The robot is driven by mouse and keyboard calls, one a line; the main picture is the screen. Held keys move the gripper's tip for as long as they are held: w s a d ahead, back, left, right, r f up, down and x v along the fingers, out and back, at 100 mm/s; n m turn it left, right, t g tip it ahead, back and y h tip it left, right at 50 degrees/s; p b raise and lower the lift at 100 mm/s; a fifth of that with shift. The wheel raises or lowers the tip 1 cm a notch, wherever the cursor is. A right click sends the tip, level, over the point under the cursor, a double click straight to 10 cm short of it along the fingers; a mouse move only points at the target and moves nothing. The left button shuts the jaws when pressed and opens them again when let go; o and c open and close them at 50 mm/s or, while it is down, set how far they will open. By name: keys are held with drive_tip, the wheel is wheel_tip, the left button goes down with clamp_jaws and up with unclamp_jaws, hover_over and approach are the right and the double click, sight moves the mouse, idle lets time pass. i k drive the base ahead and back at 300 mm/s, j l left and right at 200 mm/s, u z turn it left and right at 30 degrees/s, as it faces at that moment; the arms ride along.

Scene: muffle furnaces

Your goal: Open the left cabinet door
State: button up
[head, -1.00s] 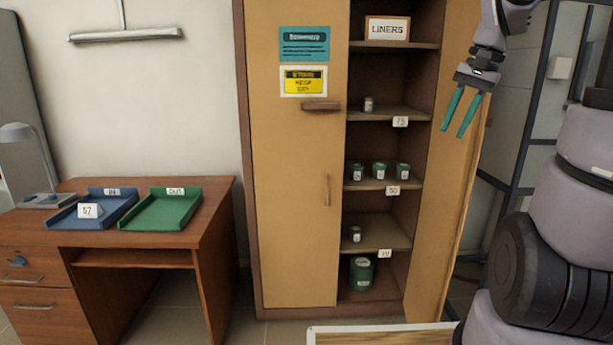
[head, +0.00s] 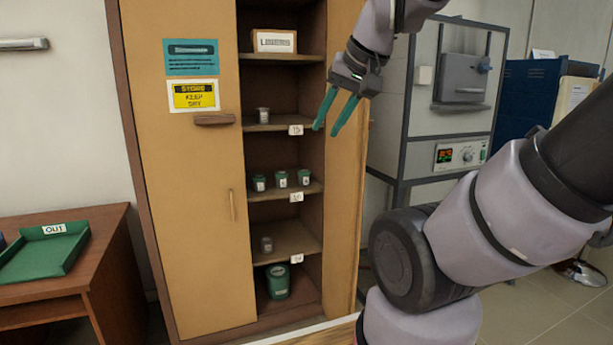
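The left cabinet door (head: 190,160) is tan and shut. It carries a blue notice, a yellow sign, a brown horizontal grip (head: 214,120) and a slim vertical handle (head: 232,206) near its right edge. The right cabinet door (head: 346,170) stands open, swung out toward me. My gripper (head: 336,120) has two teal fingers spread apart with nothing between them. It hangs in front of the open right side in the picture, right of the left door and apart from its handle.
Shelves inside the cabinet hold small green-and-white jars (head: 281,179), a larger green jar (head: 278,282) and a labelled box (head: 274,41). A wooden desk (head: 105,245) with a green tray (head: 45,255) stands left. A furnace (head: 463,80) on a metal frame stands right.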

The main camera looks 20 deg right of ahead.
sight(182, 56)
drive_tip(key=l+u, duration=0.1)
drive_tip(key=l, duration=0.55)
drive_tip(key=l+u, duration=0.15)
drive_tip(key=l, duration=0.55)
drive_tip(key=l+u, duration=0.1)
drive_tip(key=l, duration=0.55)
drive_tip(key=k+l+u, duration=0.1)
drive_tip(key=l, duration=0.6)
drive_tip(key=k+l+u, duration=0.1)
drive_tip(key=l, duration=0.55)
drive_tip(key=i+j, duration=0.15)
drive_tip(key=j, duration=0.15)
drive_tip(key=i+j+z, duration=0.1)
drive_tip(key=j, duration=0.2)
drive_tip(key=i+j+z, duration=0.1)
drive_tip(key=i+j, duration=0.2)
drive_tip(key=j, duration=0.15)
drive_tip(key=i+j+z, duration=0.1)
drive_tip(key=j, duration=0.2)
drive_tip(key=i+j, duration=0.25)
drive_tip(key=i+j+z, duration=0.1)
drive_tip(key=j, duration=0.35)
drive_tip(key=i, duration=0.35)
